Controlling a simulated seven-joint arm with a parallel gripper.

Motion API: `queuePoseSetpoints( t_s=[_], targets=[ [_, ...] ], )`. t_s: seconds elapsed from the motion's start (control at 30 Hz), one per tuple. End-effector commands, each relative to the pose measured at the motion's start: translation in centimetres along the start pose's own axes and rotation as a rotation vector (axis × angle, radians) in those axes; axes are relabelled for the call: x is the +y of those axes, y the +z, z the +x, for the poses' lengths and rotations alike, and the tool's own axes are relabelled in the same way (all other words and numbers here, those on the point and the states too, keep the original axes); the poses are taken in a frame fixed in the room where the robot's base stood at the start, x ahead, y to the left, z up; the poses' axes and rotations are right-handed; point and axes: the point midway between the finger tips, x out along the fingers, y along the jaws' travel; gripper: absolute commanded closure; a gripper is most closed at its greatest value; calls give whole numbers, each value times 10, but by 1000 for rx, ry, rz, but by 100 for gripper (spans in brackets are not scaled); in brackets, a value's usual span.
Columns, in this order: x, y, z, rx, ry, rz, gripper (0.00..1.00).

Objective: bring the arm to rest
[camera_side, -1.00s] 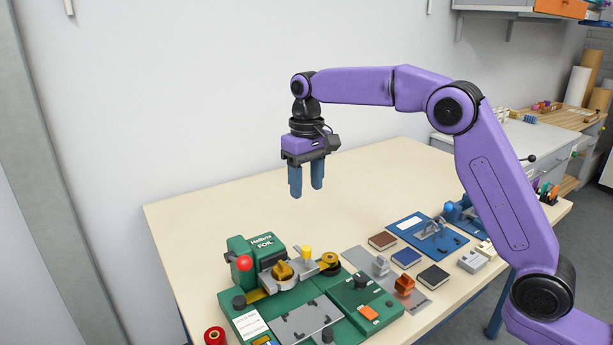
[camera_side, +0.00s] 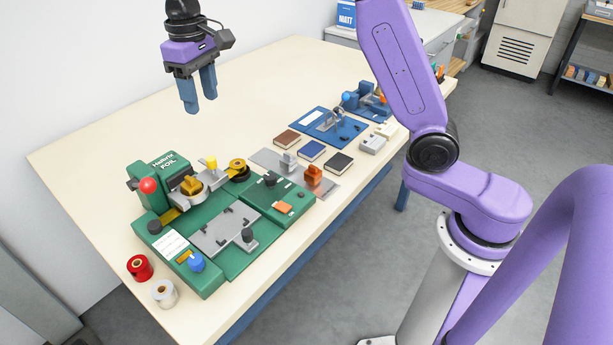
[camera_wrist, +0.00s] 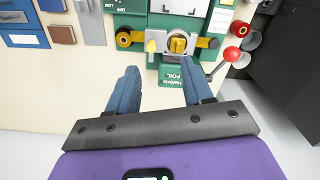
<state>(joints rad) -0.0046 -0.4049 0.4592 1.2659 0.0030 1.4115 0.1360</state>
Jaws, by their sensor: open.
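My gripper (camera_side: 200,92) is open and empty, hanging above the table's back left part in the side view. Its two blue fingers point down. The green foil machine (camera_side: 168,171) stands on the table below and in front of my gripper. It also shows at the top of the wrist view (camera_wrist: 171,76). Its red ball knob (camera_side: 149,186) faces left. My gripper touches nothing.
A brown book (camera_side: 286,139), a blue book (camera_side: 311,151) and a black book (camera_side: 339,163) lie right of the machine. A blue fixture board (camera_side: 318,119) lies behind them. Red (camera_side: 140,267) and silver (camera_side: 165,293) foil rolls stand front left. The table's (camera_side: 262,75) back is clear.

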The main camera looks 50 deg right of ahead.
Motion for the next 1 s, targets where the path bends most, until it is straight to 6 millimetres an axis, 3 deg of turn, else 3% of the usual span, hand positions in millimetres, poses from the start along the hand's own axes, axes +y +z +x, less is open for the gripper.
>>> queuePoseSetpoints(
  t_s=[0.2, 0.5, 0.77, 1.0],
  targets=[
    [-20, 55, 3, 3, -1, -148, 49],
    [-32, 144, 16, 10, -3, -349, 49],
    [-26, 229, 35, 15, -6, -523, 49],
    [-8, 309, 58, 19, -9, -681, 49]
  ],
)
